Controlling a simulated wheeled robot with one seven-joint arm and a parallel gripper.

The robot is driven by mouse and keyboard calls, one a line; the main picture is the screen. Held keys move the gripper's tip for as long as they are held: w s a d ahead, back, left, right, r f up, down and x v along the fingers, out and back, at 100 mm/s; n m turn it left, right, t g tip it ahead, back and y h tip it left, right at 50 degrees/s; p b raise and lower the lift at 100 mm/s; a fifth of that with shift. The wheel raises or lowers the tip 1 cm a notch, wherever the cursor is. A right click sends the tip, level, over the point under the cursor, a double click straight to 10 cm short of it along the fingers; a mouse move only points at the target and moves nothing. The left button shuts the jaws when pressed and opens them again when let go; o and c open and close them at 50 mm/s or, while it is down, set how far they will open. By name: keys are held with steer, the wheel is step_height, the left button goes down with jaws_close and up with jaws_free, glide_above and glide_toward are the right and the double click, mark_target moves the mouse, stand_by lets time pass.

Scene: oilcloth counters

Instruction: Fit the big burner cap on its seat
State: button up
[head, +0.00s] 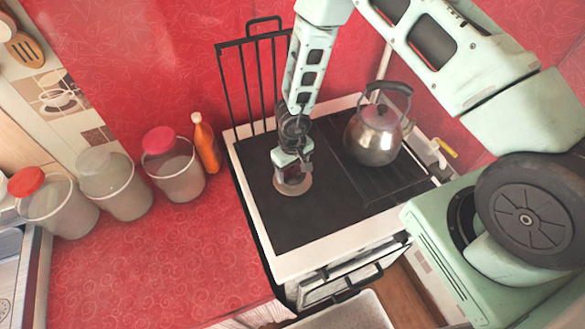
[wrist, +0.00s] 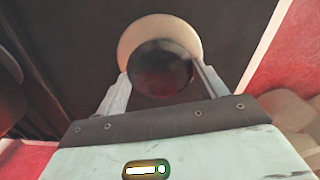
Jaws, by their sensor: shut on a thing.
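The big burner cap is a dark, glossy round disc that shows between my fingertips in the wrist view (wrist: 160,70). My gripper (head: 293,174) is shut on it, with one finger on each side; the wrist view also shows my gripper (wrist: 160,82). The seat is a pale round ring on the dark cooktop (wrist: 153,25), partly hidden by the cap. In the head view the seat (head: 293,192) lies directly under my gripper. In the wrist view the ring shows mostly past the cap's far edge. I cannot tell whether cap and seat touch.
A steel kettle (head: 373,135) stands on the right of the white-edged stove (head: 310,262). A black rack (head: 252,80) rises behind the cooktop. An orange bottle (head: 206,145) and lidded jars (head: 173,168) stand on the red counter to the left. The cooktop's front is clear.

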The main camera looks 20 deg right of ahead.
steer(key=shift+f+p, duration=0.45)
stand_by(1.5)
steer(key=o, duration=1.1)
steer(key=shift+c, duration=0.2)
steer(key=shift+o, duration=0.4)
steer(key=shift+r+p, duration=2.85)
steer(key=shift+p, duration=0.55)
steer(key=shift+r+p, duration=0.55)
steer(key=shift+r, duration=0.55)
